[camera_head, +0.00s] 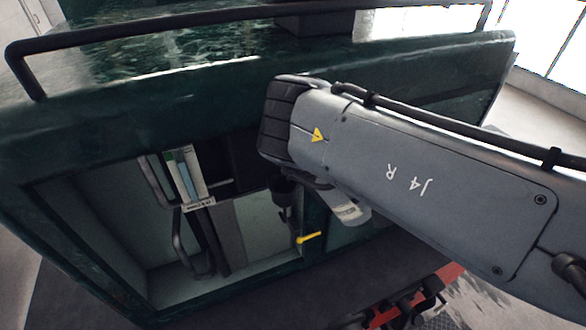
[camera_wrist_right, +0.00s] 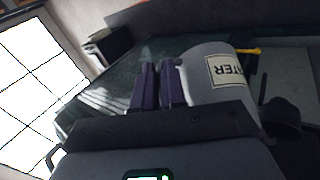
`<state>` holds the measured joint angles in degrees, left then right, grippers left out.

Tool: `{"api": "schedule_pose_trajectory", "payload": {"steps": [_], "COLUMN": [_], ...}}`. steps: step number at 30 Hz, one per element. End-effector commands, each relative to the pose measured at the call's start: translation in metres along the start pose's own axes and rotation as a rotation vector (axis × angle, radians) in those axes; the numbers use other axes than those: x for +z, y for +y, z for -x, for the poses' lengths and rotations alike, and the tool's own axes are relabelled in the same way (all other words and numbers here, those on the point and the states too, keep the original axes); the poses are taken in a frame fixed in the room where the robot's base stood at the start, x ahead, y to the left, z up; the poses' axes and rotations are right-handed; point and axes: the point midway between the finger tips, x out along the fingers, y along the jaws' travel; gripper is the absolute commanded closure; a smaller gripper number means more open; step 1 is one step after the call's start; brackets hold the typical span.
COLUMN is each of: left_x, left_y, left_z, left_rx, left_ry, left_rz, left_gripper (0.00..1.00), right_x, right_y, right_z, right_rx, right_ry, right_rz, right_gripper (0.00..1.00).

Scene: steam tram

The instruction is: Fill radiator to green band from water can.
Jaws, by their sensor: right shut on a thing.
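The grey water can (camera_head: 350,211) shows partly below my right arm in the head view; the arm hides the rest. In the right wrist view the can (camera_wrist_right: 203,63) bears a label ending in "TER". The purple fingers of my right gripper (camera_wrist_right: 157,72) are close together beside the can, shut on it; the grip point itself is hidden. A dark funnel-like filler (camera_head: 284,192) stands just left of the can in the open compartment. The water level cannot be read. My left gripper is out of view.
The dark green tram body (camera_head: 190,95) surrounds the compartment, with a black rail (camera_head: 150,32) above. A yellow lever (camera_head: 309,237) sticks out below the filler. Dark pipes (camera_head: 183,245) run beside the gauge. Red and black parts (camera_head: 400,310) lie lower right.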

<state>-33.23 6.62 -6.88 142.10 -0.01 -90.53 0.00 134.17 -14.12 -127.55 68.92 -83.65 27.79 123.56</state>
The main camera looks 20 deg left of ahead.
Motion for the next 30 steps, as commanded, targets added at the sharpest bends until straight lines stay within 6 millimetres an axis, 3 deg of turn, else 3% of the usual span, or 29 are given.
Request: {"api": "schedule_pose_trajectory", "payload": {"steps": [15, 30], "left_x": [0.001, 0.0], "left_y": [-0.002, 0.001], "left_z": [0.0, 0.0], "left_rx": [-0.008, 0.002], "left_ry": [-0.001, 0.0], "left_rz": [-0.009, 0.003], "left_gripper": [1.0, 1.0], "right_x": [-0.006, -0.006], "right_y": [0.006, 0.006], "right_z": [0.017, 0.017], "right_rx": [0.065, 0.066], "right_ry": [-0.04, -0.042], "right_rz": [0.034, 0.035], "right_gripper": [1.0, 1.0]}}
